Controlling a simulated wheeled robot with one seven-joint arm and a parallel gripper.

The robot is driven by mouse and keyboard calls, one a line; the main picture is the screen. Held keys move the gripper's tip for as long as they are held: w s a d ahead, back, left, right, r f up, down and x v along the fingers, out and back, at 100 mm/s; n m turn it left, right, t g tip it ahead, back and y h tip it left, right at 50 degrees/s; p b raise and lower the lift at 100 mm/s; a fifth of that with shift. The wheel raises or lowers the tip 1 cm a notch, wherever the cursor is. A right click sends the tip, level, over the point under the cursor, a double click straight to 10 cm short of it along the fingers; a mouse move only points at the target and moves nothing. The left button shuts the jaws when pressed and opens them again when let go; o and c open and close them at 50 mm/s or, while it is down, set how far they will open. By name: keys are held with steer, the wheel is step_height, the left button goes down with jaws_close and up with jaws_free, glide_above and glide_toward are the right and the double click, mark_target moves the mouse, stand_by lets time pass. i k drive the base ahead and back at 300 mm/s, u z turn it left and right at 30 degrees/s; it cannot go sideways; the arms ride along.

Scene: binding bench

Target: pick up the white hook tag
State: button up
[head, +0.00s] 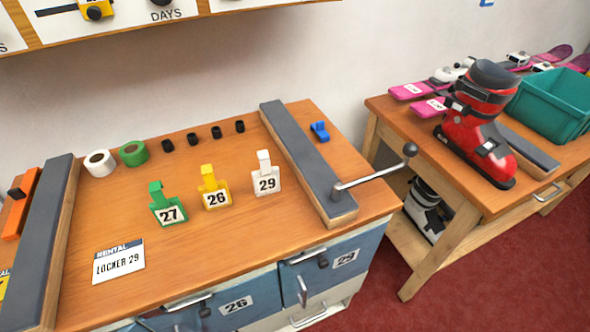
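The white hook tag (266,178), marked 29, stands upright on the wooden bench top, at the right end of a row of tags. To its left stand a yellow hook tag (214,192) marked 26 and a green hook tag (166,207) marked 27. The white tag is apart from the yellow one and is unobstructed. A card (119,262) reading "RENTAL LOCKER 29" lies at the front left of the bench. My gripper is not in view.
A grey-topped rail (305,160) with a crank handle (372,173) stands right of the white tag; another rail (47,240) is at left. Tape rolls (100,163) and several black cylinders (194,139) sit behind. A red ski boot (480,125) stands on the right table.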

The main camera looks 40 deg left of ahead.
mark_target(267, 179)
steer(key=z, duration=0.2)
steer(key=k, duration=0.95)
steer(key=u, duration=0.5)
steer(key=i, duration=0.5)
